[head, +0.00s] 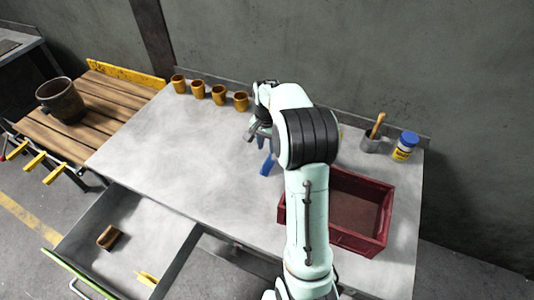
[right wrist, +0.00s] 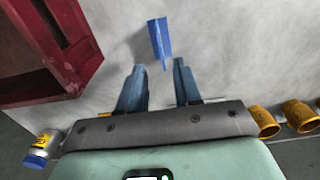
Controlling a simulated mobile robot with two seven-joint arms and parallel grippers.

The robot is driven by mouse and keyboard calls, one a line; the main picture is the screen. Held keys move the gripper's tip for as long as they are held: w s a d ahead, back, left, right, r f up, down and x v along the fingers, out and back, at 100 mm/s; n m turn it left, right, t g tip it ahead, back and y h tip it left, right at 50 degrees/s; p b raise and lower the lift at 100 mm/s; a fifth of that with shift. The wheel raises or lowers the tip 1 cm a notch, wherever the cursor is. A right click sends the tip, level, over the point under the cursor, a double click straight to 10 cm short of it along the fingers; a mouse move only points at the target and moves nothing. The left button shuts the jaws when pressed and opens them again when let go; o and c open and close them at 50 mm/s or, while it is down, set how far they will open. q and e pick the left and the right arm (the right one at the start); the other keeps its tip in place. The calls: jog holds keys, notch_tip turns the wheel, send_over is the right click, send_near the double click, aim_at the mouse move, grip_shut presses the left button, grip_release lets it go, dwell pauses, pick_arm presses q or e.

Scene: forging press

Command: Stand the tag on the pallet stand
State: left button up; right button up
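The tag appears to be the blue folded piece (head: 267,165) on the grey worktable; it also shows in the right wrist view (right wrist: 159,38), just ahead of the fingertips. My right gripper (head: 262,142) is above the table beside the tag. In the right wrist view its two fingers (right wrist: 158,80) are apart, with nothing between them but the tag's near tip at their ends. The pallet stand (head: 95,105), with wooden slats and a yellow back edge, is at the left. My left gripper is not in view.
A dark pot (head: 62,100) stands on the pallet stand. Several orange cups (head: 219,95) line the table's back. A red crate (head: 386,215), a grey cup with a brush (head: 370,144) and a blue-lidded jar (head: 405,146) are at the right. An open drawer (head: 150,228) juts out in front.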

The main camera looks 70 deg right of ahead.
notch_tip(320, 180, up, 3)
jog(key=shift+f, duration=0.1)
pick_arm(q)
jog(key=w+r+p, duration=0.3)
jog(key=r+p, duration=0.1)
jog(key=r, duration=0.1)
pick_arm(e)
jog(key=m+h, duration=0.5)
jog(key=m, duration=3.1)
send_near(267, 161)
jog(key=shift+y, duration=0.3)
jog(key=x, duration=0.2)
jog(key=b+x, duration=0.1)
jog(key=x, duration=0.1)
jog(key=d+b+x, duration=0.1)
jog(key=x, duration=0.1)
jog(key=shift+w+r, duration=0.2)
jog(key=shift+w, duration=0.1)
jog(key=x, duration=0.1)
jog(key=b+x, duration=0.1)
jog(key=x, duration=0.2)
jog(key=shift+s+a+f+b, duration=0.15)
jog(key=shift+s+f+b, duration=0.1)
jog(key=shift+b, duration=0.1)
jog(key=shift+d+f, duration=0.3)
jog(key=shift+f, duration=0.1)
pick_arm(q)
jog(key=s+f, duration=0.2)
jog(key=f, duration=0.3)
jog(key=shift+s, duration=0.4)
